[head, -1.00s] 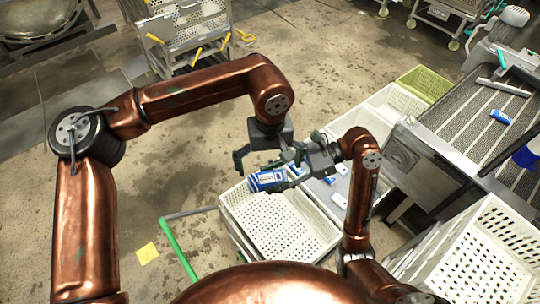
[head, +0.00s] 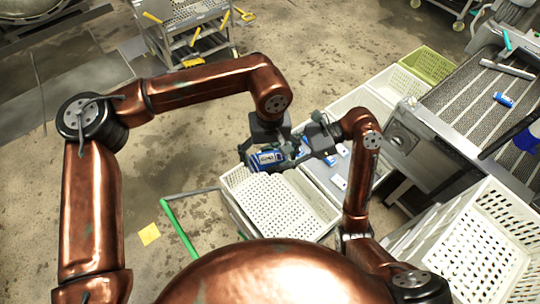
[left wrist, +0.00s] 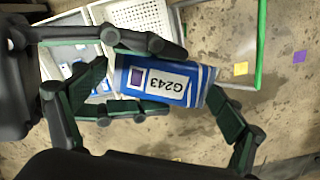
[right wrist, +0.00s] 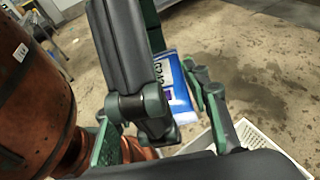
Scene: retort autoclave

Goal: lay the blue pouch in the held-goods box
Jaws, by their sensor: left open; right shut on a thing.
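The blue pouch (head: 266,160) has a white label that reads G243 in the left wrist view (left wrist: 165,80). My right gripper (head: 291,156) is shut on its right end and holds it in the air; the pouch also shows between the fingers in the right wrist view (right wrist: 175,82). My left gripper (head: 257,150) is open, its fingers on either side of the pouch's other end. I cannot tell whether they touch it. A white perforated box (head: 331,220) stands below the pouch and looks empty. No label shows which box is the held-goods box.
A grey tray (head: 322,176) with several small pouches lies right of the white box. More white crates and a green crate (head: 428,63) stand behind. A conveyor (head: 470,110) carries another blue pouch (head: 503,99). A large white crate (head: 480,235) stands at front right. The left floor is open.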

